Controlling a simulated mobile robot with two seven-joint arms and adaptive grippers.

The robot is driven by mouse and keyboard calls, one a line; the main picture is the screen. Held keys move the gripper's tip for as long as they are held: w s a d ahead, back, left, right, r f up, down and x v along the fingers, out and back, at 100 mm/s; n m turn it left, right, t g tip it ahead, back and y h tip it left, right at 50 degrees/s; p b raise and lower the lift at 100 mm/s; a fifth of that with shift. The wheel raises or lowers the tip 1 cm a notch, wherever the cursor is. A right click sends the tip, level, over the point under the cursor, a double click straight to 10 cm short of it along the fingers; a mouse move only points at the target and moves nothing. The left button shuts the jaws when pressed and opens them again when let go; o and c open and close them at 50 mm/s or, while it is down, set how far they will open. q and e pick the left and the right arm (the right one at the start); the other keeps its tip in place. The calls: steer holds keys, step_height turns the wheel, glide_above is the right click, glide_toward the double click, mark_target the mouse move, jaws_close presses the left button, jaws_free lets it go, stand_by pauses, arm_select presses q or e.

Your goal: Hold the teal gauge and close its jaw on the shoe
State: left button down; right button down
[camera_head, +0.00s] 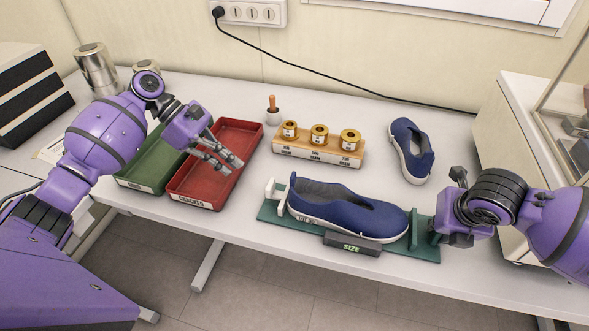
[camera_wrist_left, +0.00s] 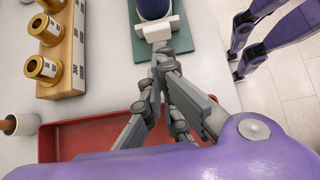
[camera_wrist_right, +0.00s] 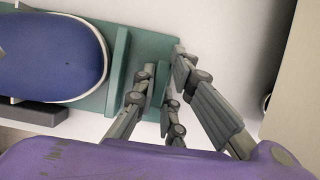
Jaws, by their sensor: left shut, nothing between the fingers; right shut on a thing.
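The teal gauge (camera_head: 270,212) lies flat near the table's front edge, with a white heel stop (camera_head: 272,190) at its left end and a dark "SIZE" display (camera_head: 352,244) in front. A navy shoe (camera_head: 340,205) lies on it, toe to the right. The gauge's upright teal jaw (camera_wrist_right: 118,72) stands right at the toe; I cannot tell whether they touch. My right gripper (camera_head: 439,228) is shut on a teal part at the gauge's right end, beyond the jaw, partly hidden by the fingers. My left gripper (camera_head: 236,164) is shut and empty above the red tray.
The red tray (camera_head: 257,139) and a green tray (camera_head: 135,184) stand at the left. A wooden block with brass weights (camera_head: 319,146) and a second navy shoe (camera_head: 411,150) are behind the gauge. A cabinet (camera_head: 495,125) bounds the right.

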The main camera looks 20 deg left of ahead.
arm_select(q)
steer(key=x, duration=0.7)
steer(key=shift+f, duration=0.15)
stand_by(0.4)
steer(key=shift+d, duration=0.75)
steer(key=v, duration=1)
